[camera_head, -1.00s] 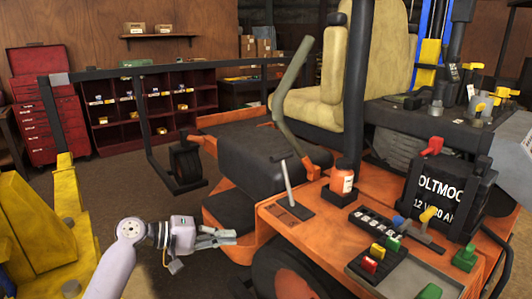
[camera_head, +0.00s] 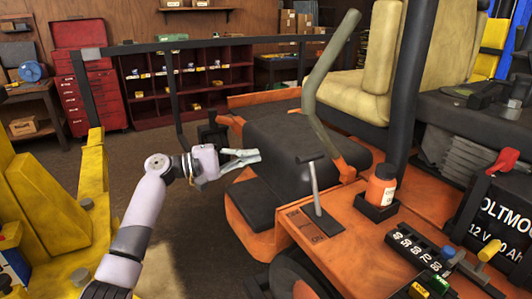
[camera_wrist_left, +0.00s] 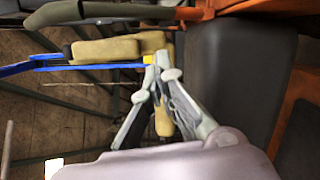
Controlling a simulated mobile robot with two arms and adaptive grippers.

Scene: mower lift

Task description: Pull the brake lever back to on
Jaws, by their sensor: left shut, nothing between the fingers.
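The brake lever (camera_head: 314,188) is a thin grey rod with a short crossbar on top. It stands almost upright, tilted slightly to the left, in a dark slotted plate (camera_head: 326,226) on the mower's orange side panel (camera_head: 366,239). Marks on the orange strip beside the plate are too small to read. My left gripper (camera_head: 256,157) is shut and empty. It is left of the lever, apart from it, in front of the black cover. In the left wrist view the finger tips (camera_wrist_left: 159,77) come together with nothing seen between them. My right gripper is out of view.
A tall olive-handled lever (camera_head: 327,80) rises behind the brake lever. An orange bottle (camera_head: 381,186) sits in a black holder to its right, near a switch block (camera_head: 417,248). The black cover (camera_head: 289,151) lies behind my gripper. Yellow lift equipment (camera_head: 42,215) stands at left.

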